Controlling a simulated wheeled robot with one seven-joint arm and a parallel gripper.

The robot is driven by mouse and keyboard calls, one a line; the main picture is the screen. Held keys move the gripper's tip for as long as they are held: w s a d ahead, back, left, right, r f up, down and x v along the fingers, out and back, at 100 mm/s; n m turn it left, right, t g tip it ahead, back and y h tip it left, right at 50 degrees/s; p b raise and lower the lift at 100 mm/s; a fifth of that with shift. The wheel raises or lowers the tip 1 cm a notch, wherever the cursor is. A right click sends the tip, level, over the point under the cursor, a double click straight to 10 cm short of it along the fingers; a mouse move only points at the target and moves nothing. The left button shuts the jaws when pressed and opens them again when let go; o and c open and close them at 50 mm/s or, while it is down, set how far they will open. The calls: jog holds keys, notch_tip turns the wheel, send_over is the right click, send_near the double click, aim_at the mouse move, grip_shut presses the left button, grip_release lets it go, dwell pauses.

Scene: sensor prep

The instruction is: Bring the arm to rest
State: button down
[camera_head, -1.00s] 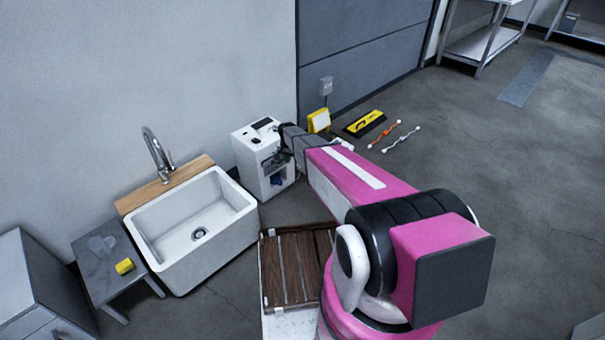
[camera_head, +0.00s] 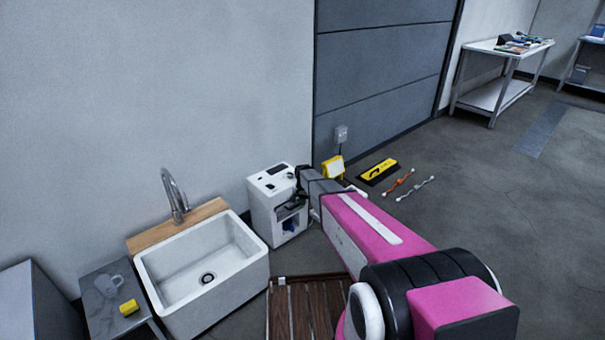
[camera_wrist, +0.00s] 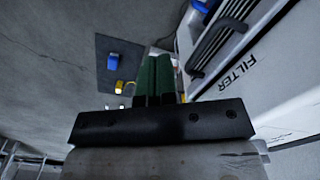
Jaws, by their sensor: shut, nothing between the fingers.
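My pink arm (camera_head: 375,225) reaches from the lower right toward the white machine (camera_head: 262,215) against the wall. My gripper (camera_wrist: 158,72) shows in the wrist view with its two green fingers side by side, closed and empty. In the head view the gripper is mostly hidden by the end of the arm and lies close to the machine. In the wrist view a white body marked FILTER (camera_wrist: 290,85) is right beside the fingers, with a dark handle or rack on it.
A white sink (camera_head: 165,270) and a side table with a yellow object (camera_head: 129,307) stand left. A brown slatted surface (camera_head: 300,305) is below the arm. A yellow-black sign (camera_head: 379,171) and orange and white rods lie on the floor. Open floor lies right.

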jog(key=s+d+r+n, duration=0.1)
jog(key=s+d+r, duration=0.1)
jog(key=s+r, duration=0.4)
jog(key=s+d+r+n, duration=0.2)
jog(key=s+r, duration=0.5)
jog(key=s, duration=0.8)
jog(key=s+d+r+n, duration=0.1)
jog(key=s+d+r, duration=0.3)
jog(key=s+r, duration=0.3)
jog(key=s, duration=0.4)
jog(key=shift+s+n, duration=0.3)
jog(key=shift+n, duration=0.1)
